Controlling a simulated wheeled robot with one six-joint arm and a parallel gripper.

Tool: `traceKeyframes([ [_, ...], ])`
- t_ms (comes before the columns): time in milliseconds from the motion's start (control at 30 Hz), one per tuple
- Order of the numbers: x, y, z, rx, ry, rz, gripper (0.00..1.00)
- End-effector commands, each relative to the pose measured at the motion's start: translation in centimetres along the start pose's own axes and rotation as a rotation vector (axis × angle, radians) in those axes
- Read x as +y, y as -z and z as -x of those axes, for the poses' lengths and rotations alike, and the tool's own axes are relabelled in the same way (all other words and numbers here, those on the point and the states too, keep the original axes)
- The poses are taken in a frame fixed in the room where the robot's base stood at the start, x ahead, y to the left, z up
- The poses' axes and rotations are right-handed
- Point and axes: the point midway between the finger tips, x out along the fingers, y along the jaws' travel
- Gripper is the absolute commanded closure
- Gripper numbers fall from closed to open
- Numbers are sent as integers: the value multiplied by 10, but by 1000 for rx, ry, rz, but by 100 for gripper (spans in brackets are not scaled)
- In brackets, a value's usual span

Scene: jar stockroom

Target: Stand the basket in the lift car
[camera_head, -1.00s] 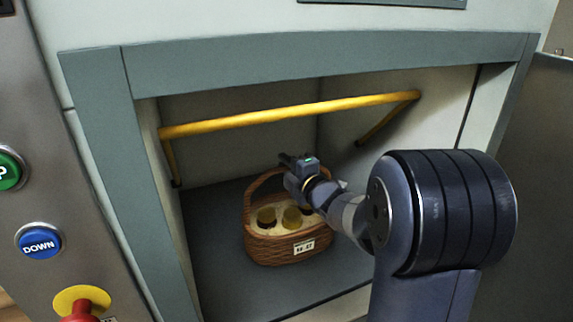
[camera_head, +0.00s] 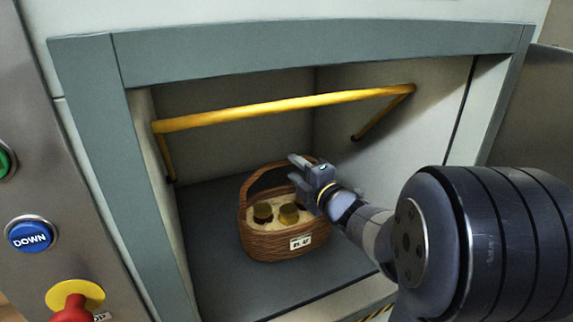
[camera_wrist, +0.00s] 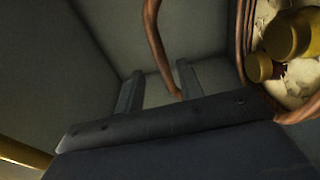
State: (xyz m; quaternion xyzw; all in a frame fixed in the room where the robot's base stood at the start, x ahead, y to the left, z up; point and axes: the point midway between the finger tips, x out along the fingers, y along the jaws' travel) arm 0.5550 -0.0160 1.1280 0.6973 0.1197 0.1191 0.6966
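The brown wicker basket (camera_head: 268,243) stands upright on the dark floor of the lift car (camera_head: 215,270). It holds jars with yellowish lids (camera_head: 288,213) in pale filling, and a white label is on its front. Its arched handle (camera_head: 247,184) stands up. My gripper (camera_head: 295,171) is open at the right of the handle, its two fingers apart. In the wrist view the fingers (camera_wrist: 158,85) are spread, and the thin handle (camera_wrist: 156,45) runs down close to the right finger. The basket's rim and jars (camera_wrist: 288,40) show at the right there. I cannot tell whether the handle touches a finger.
The grey door frame (camera_head: 130,180) edges the opening. A panel at left carries a blue DOWN button (camera_head: 30,235) and a red stop button (camera_head: 74,305). Car floor is free left of the basket.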

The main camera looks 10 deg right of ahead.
Motion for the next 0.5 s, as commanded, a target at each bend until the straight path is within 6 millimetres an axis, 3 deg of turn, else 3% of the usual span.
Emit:
traceKeyframes([
  [200, 0, -1, 38, -2, -2, 2, 64],
  [500, 0, 0, 55, 0, -1, 0, 64],
])
